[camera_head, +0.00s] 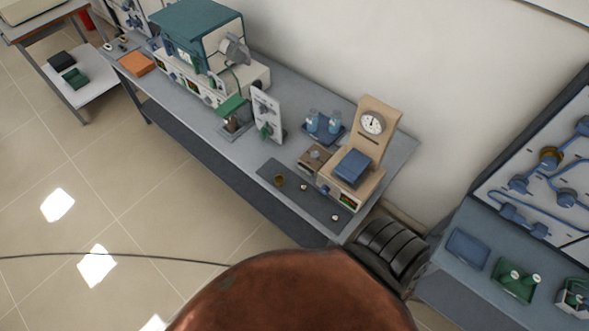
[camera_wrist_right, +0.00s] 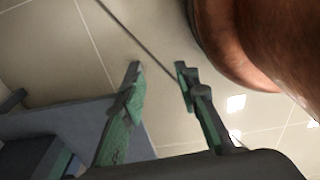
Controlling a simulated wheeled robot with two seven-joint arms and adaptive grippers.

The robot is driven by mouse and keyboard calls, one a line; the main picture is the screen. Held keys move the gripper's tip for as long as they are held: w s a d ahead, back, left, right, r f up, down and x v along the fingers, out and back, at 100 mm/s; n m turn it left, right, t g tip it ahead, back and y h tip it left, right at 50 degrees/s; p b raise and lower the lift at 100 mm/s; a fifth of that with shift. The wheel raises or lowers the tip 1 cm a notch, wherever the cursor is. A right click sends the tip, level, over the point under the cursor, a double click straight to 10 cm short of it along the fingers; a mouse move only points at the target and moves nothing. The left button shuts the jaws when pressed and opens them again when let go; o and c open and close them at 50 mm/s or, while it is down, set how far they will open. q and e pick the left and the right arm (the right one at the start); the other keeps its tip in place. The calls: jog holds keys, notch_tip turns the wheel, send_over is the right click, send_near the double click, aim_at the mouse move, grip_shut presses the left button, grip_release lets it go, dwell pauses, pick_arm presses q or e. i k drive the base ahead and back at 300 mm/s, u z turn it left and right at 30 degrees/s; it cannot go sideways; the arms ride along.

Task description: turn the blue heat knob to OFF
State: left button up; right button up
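A beige device with a round dial (camera_head: 372,122) and a blue pad (camera_head: 352,166) on top stands on the right part of the grey bench. A small blue spot (camera_head: 324,190), which may be the blue heat knob, shows low on its front; its setting is too small to read. The teal furnace (camera_head: 197,35) stands farther left on a white base with small controls. My right gripper (camera_wrist_right: 160,70) shows in the right wrist view, its green-padded fingers apart with only floor between them. It is not visible in the head view. My left gripper is in neither view.
A large copper-coloured rounded surface (camera_head: 290,295) fills the bottom middle of the head view and hides what lies behind it. Blue bottles (camera_head: 312,121), a dark mat (camera_head: 300,197) and a white panel (camera_head: 266,112) are on the bench. A blue-piped board stands right.

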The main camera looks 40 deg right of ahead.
aim_at(325, 190)
jog(key=i, duration=2.7)
jog(key=z, duration=4.25)
